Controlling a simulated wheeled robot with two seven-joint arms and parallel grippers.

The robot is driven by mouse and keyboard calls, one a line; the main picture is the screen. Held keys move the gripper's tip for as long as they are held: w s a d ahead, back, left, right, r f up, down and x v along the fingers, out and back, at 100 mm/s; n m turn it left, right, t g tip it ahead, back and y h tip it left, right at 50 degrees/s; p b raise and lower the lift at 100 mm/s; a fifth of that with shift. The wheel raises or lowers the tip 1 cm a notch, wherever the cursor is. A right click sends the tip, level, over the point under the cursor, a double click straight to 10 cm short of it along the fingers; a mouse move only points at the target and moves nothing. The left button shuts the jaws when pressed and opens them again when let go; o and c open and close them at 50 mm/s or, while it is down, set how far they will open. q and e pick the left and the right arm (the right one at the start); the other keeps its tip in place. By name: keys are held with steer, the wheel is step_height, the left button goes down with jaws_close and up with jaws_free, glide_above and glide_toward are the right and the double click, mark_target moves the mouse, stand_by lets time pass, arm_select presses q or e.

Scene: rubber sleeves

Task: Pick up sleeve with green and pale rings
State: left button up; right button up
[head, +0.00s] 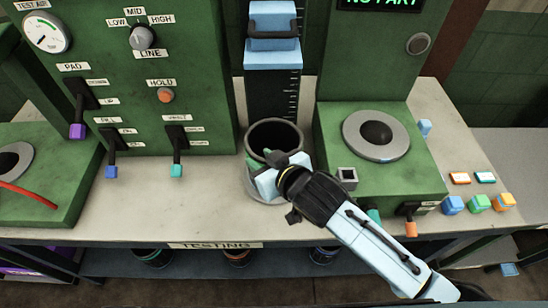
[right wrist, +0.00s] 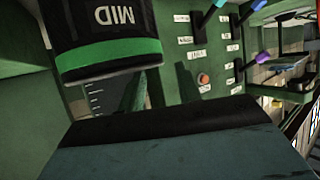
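My right gripper (head: 270,162) is at the near side of a dark, open-topped cylinder (head: 276,132) on the bench, below the light-blue press head. The gripper hides part of the cylinder's front, and I cannot tell whether its fingers touch it or are closed. In the right wrist view, a dark cylinder with a green ring (right wrist: 110,47) and the pale letters MID is close at the upper left. No clear pale ring shows on it. On the shelf below, a dark sleeve (head: 153,257) shows a greenish ring. My left gripper is out of view.
Other ringed sleeves, one orange (head: 237,257) and one blue (head: 325,254), sit on the shelf under the bench. The lever panel (head: 150,120) stands to the left, and a green box with a round socket (head: 355,148) to the right. The front left bench top is clear.

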mark_target(255, 156)
steer(key=x, duration=0.4)
steer(key=shift+w+a+f, duration=0.1)
jaws_close()
steer(key=shift+f, duration=0.2)
stand_by(1.1)
steer(key=shift+r, duration=0.1)
